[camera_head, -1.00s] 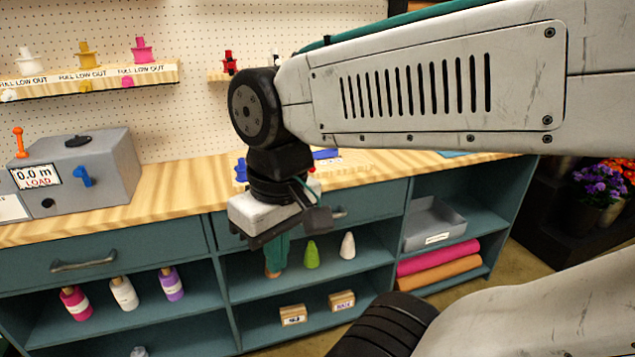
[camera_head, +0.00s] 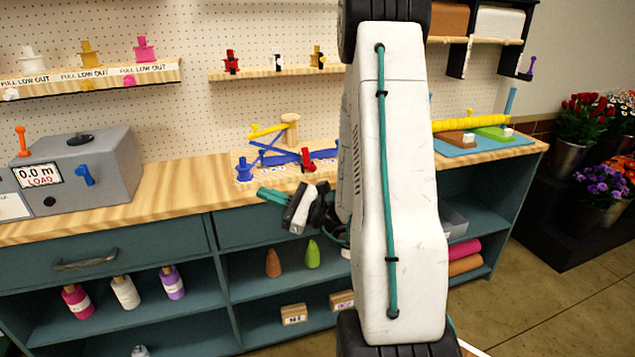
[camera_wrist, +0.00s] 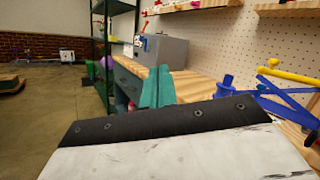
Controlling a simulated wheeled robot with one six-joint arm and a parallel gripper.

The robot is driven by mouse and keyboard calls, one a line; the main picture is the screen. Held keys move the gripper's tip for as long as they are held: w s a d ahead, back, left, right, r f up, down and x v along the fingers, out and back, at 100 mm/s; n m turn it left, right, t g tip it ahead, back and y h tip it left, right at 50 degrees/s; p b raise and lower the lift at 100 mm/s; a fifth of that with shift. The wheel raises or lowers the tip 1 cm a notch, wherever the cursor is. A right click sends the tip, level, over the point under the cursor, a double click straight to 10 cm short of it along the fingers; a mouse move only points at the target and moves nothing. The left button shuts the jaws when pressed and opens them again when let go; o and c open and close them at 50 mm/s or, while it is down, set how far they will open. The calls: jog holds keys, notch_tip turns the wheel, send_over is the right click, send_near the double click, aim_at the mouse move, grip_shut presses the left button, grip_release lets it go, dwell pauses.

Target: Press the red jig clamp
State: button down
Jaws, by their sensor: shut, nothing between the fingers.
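A red clamp (camera_head: 308,158) stands on the wooden counter at the right part of a blue jig (camera_head: 280,158). In the wrist view only a small red part of it (camera_wrist: 309,138) shows at the lower right edge. My gripper (camera_head: 264,194) is shut and empty, with its teal fingers pointing left, in front of the counter's front edge. It is nearer the camera than the clamp and apart from it. The fingers also show in the wrist view (camera_wrist: 157,88), left of the blue jig.
A blue knobbed part (camera_head: 243,170) and a yellow bar (camera_head: 268,131) on a wooden post sit by the jig. A grey load box (camera_head: 95,170) stands on the counter's left. My arm hides part of the counter's right. The counter between box and jig is clear.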

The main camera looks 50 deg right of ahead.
jog(key=s+d+f+m+h, duration=0.4)
jog(key=d+f+m+h, duration=0.2)
jog(key=d+h, duration=0.2)
jog(key=s+d+f+m+h, duration=0.4)
jog(key=d+f+m+h, duration=0.2)
jog(key=d+h, duration=0.3)
jog(key=shift+d+f+h, duration=0.3)
jog(key=shift+d+f, duration=0.1)
jog(key=r+x, duration=0.2)
jog(key=x, duration=1.1)
jog(key=shift+s+a+r, duration=0.2)
jog(key=shift+a+r, duration=0.1)
jog(key=shift+a, duration=0.1)
